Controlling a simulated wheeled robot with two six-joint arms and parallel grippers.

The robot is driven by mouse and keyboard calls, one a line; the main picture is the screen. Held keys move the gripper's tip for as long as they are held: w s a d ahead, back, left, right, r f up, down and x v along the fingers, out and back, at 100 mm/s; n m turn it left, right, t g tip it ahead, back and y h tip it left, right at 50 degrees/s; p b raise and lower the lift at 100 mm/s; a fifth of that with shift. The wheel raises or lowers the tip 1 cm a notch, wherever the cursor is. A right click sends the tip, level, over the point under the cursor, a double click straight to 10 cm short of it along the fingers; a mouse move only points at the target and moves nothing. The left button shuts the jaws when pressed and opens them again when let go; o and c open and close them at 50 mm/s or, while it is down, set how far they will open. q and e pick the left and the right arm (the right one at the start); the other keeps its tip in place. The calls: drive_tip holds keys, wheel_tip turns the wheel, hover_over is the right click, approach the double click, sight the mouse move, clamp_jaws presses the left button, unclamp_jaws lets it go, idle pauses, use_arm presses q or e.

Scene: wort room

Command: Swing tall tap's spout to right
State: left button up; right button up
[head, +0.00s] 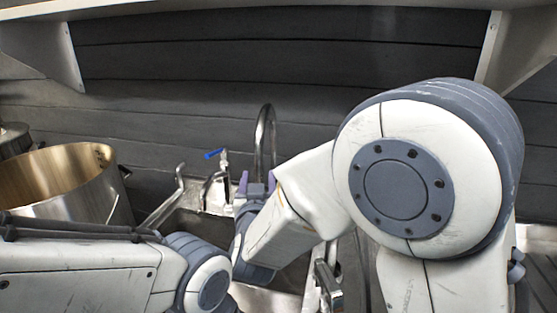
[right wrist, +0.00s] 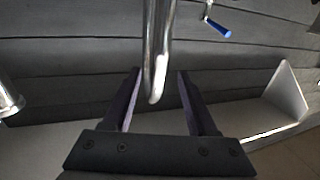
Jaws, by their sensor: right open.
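The tall tap (head: 265,128) is a chrome gooseneck rising behind the sink, against the dark plank wall. Its base is hidden behind my right arm. My right gripper (head: 257,176) is open, with its dark purple fingers pointing at the tap. In the right wrist view the shiny spout (right wrist: 158,45) hangs between the two fingers of the gripper (right wrist: 159,78), with a gap on each side.
A smaller tap with a blue lever (head: 215,154) stands left of the tall tap; the lever also shows in the right wrist view (right wrist: 218,29). A large metal pot (head: 70,215) stands at left. Another chrome fitting (head: 328,285) is in front. A shelf (head: 270,8) runs above.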

sight(259, 161)
drive_tip(key=w+p, duration=0.2)
drive_tip(key=w, duration=0.7)
drive_tip(key=shift+w+d, duration=0.15)
drive_tip(key=shift+w, duration=0.05)
clamp_jaws()
idle(1.1)
